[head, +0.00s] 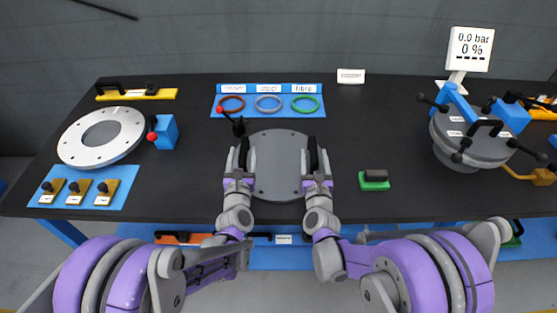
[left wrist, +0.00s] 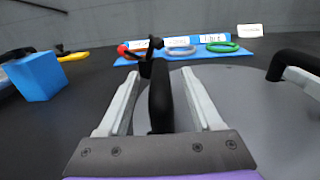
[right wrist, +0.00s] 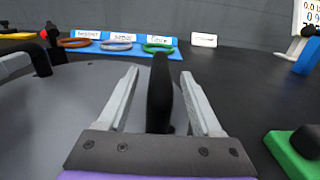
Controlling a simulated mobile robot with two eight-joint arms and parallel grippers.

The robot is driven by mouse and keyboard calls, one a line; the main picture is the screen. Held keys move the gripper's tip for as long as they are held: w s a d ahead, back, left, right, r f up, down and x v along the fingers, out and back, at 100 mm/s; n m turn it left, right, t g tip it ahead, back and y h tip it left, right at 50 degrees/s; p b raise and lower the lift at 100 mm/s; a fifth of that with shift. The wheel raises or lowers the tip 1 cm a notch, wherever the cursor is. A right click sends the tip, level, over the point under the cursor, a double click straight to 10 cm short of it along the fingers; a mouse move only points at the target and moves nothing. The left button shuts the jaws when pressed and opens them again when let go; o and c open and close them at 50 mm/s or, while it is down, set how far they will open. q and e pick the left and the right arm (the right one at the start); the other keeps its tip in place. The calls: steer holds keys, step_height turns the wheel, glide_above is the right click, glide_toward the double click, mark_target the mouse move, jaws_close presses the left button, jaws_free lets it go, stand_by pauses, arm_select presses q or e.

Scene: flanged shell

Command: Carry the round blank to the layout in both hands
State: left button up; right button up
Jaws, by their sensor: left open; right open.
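The round blank (head: 278,165), a flat grey disc with a black handle at each side, lies on the dark table in the middle of the head view. My left gripper (head: 241,160) is open, with its fingers on either side of the left handle (left wrist: 160,97). My right gripper (head: 316,160) is open, with its fingers on either side of the right handle (right wrist: 160,95). In both wrist views gaps show between fingers and handle. The disc's grey face also shows in the left wrist view (left wrist: 245,110) and the right wrist view (right wrist: 70,110). Nothing is marked plainly as the layout.
A white flange ring (head: 72,145) and blue block (head: 167,132) are left. A green-based block (head: 374,186) and clamped vessel (head: 470,150) are right.

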arm_select(q)
steer(key=shift+w, duration=1.25)
arm_select(e)
steer(key=shift+w, duration=1.25)
arm_select(q)
steer(key=shift+c, duration=0.2)
arm_select(e)
steer(key=shift+c, duration=0.2)
arm_select(q)
jaws_close()
arm_select(e)
jaws_close()
arm_select(q)
steer(key=shift+r, duration=0.1)
arm_select(e)
steer(key=shift+r, duration=0.1)
